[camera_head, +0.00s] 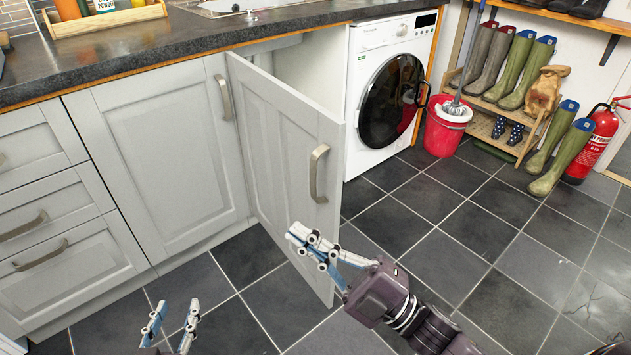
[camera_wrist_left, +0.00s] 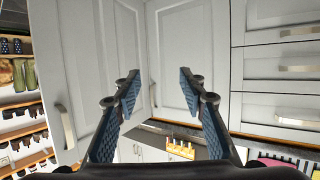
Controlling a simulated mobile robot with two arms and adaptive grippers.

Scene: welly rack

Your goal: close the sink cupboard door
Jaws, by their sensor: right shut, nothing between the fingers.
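The sink cupboard door (camera_head: 275,140) is pale grey with a recessed panel and stands ajar, swung out from its left edge. Its metal handle (camera_head: 319,173) is near the free right edge. The left wrist view shows the door (camera_wrist_left: 90,70) and its handle (camera_wrist_left: 66,126) at left. My right gripper (camera_head: 308,245) is shut and empty, in front of the lower outer face near the free edge; I cannot tell whether it touches. My left gripper (camera_head: 177,306) is open and empty, low at the bottom left; its parted fingers show in the wrist view (camera_wrist_left: 158,82).
A closed cupboard (camera_head: 165,145) and drawers (camera_head: 60,250) are left of the door. A washing machine (camera_head: 358,45) stands right of the opening. A red bucket (camera_head: 443,135) and welly rack (camera_head: 495,128) are further right. Tiled floor (camera_head: 430,215) is clear there.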

